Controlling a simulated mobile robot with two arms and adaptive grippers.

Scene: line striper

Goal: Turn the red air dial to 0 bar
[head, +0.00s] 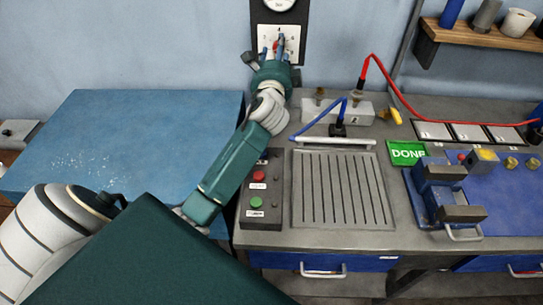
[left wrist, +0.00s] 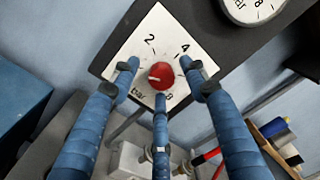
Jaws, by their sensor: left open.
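The red air dial (left wrist: 161,74) sits on a white square plate (left wrist: 148,42) with the numbers 2 and 4 showing. A pale mark shows on the dial's face, but I cannot tell which number it points at. In the head view the plate (head: 291,32) is on a dark wall panel, with the dial mostly hidden by fingers. My left gripper (left wrist: 160,85) is open, its three blue fingers spread around the dial, close to the plate; contact is unclear. It also shows in the head view (head: 278,50). My right gripper is not in view.
A round gauge (left wrist: 252,6) is above the plate. Below stands a bench with a grey valve block (head: 338,112), red hose (head: 400,98), blue hose (head: 318,122), slotted plate (head: 342,190), button box (head: 262,195) and blue fixture (head: 440,190). A blue table (head: 130,130) is at left.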

